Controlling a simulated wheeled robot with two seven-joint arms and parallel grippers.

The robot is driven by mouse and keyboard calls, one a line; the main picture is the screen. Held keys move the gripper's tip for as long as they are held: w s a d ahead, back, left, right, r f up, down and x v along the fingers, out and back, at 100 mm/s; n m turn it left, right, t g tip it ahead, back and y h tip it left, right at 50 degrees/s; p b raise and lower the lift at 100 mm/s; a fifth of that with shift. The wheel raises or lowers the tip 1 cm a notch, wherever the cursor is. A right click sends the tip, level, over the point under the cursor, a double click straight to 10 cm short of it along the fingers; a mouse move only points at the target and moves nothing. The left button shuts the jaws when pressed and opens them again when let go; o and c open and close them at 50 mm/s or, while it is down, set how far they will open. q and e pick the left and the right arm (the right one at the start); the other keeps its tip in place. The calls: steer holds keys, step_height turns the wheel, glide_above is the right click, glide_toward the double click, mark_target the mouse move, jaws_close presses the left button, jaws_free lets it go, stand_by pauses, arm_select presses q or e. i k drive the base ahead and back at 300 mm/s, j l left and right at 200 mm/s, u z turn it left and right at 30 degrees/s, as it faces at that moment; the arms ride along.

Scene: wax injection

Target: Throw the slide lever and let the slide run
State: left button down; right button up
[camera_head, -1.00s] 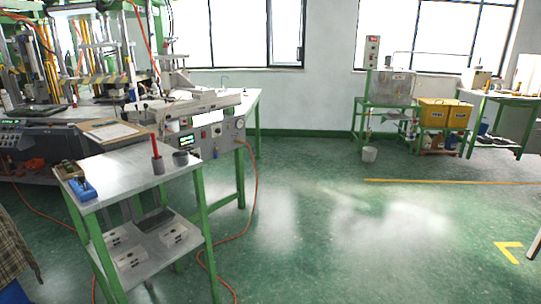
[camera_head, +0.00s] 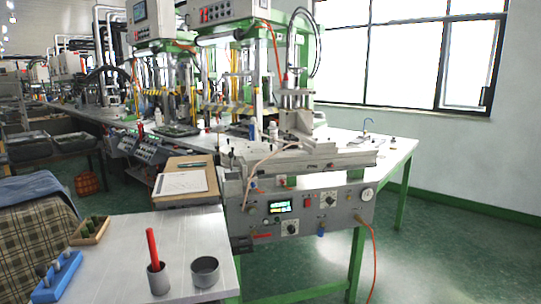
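A wax injection machine (camera_head: 343,213) stands on the bench in the middle of the view. Its grey front panel carries a lit green display (camera_head: 280,207), several knobs and a round gauge (camera_head: 367,194). A long pale slide assembly (camera_head: 335,158) lies across its top, with a thin pale hose running over it. A small dark and blue fitting (camera_head: 253,187) sits at the panel's left end. I cannot tell which part is the slide lever. Neither of my grippers is in view.
A white side table (camera_head: 195,235) in front holds a grey cup with a red stick (camera_head: 152,250), an empty grey cup (camera_head: 205,271), a blue holder (camera_head: 58,277) and a wooden tray (camera_head: 90,230). A clipboard (camera_head: 182,182) lies behind it. The green floor at right is clear.

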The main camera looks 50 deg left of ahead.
mark_target(231, 154)
steer(key=i+u, duration=0.3)
steer(key=i, duration=0.15)
steer(key=i+u, duration=0.3)
steer(key=i, duration=0.15)
steer(key=i+l+u, duration=0.35)
steer(key=i+j+u, duration=0.2)
steer(key=i+u, duration=0.6)
steer(key=i, duration=0.2)
steer(key=i+u, duration=0.45)
steer(key=i, duration=0.3)
